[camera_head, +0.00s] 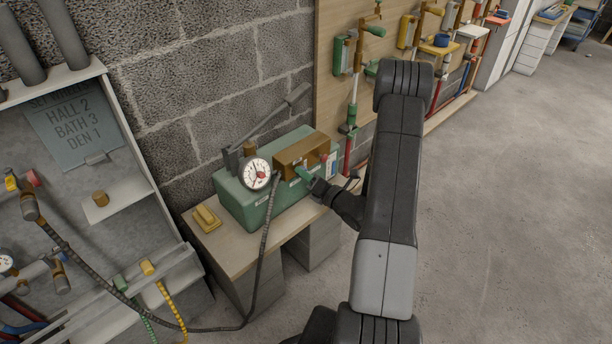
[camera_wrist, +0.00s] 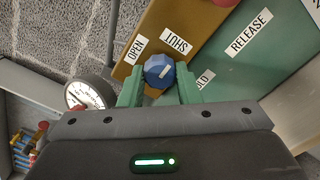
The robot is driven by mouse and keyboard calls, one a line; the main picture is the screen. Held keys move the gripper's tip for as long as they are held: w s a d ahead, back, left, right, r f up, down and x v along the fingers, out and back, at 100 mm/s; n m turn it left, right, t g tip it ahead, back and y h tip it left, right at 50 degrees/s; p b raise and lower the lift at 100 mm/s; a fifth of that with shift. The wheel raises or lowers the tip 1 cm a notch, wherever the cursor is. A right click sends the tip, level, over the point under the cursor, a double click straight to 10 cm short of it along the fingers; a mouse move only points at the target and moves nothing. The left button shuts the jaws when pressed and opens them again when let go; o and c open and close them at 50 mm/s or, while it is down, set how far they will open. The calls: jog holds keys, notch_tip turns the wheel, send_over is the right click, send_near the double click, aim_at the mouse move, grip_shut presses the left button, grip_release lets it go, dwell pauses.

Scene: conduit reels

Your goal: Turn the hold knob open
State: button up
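In the head view my gripper (camera_head: 305,173) reaches the front of the green box (camera_head: 243,205); the knob is hidden there.
A dial gauge (camera_head: 257,174) with a dark hose stands left of my gripper, and also shows in the wrist view (camera_wrist: 88,95). A lever (camera_head: 268,118) rises behind it. A yellow block (camera_head: 206,218) lies on the bench (camera_head: 235,248). A pipe rack stands left; open floor is right.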

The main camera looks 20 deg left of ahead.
jog(key=shift+n+b, duration=0.3)
jog(key=shift+b, duration=0.1)
jog(key=n+b, duration=1.7)
jog(key=b, duration=0.2)
jog(key=shift+f+b, duration=0.1)
jog(key=shift+b, duration=0.2)
jog(key=shift+n, duration=0.3)
jog(key=o, duration=1)
jog(key=shift+d, duration=0.1)
jog(key=p+v, duration=0.3)
jog(key=v, duration=1)
jog(key=shift+s+d, duration=0.2)
jog(key=shift+d, duration=0.1)
